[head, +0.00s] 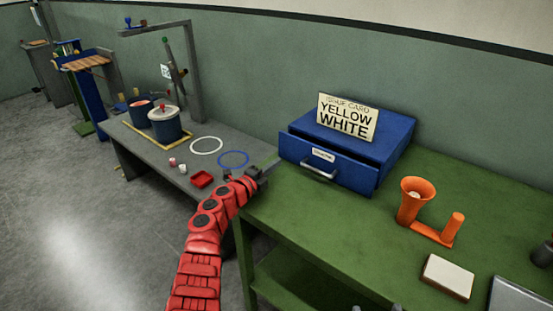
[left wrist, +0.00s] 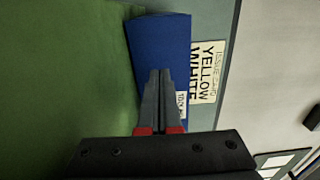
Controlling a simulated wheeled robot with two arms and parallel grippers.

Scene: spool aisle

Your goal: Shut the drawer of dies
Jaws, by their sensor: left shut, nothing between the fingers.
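The drawer of dies (head: 325,165) is the blue drawer with a grey bar handle (head: 318,172) and a small white label. It sits in a blue cabinet (head: 398,146) on the green bench. Its front stands a little out from the cabinet, so it is partly open. My left gripper (head: 262,176) is shut and empty, left of the drawer front and apart from it in the head view. In the left wrist view the closed fingers (left wrist: 158,75) point toward the blue drawer front (left wrist: 163,35) and hide part of it. My right gripper does not show clearly.
A card reading YELLOW WHITE (head: 346,118) stands on the cabinet. An orange funnel-like piece (head: 414,200) and a pale block (head: 447,277) lie on the green bench (head: 320,225).

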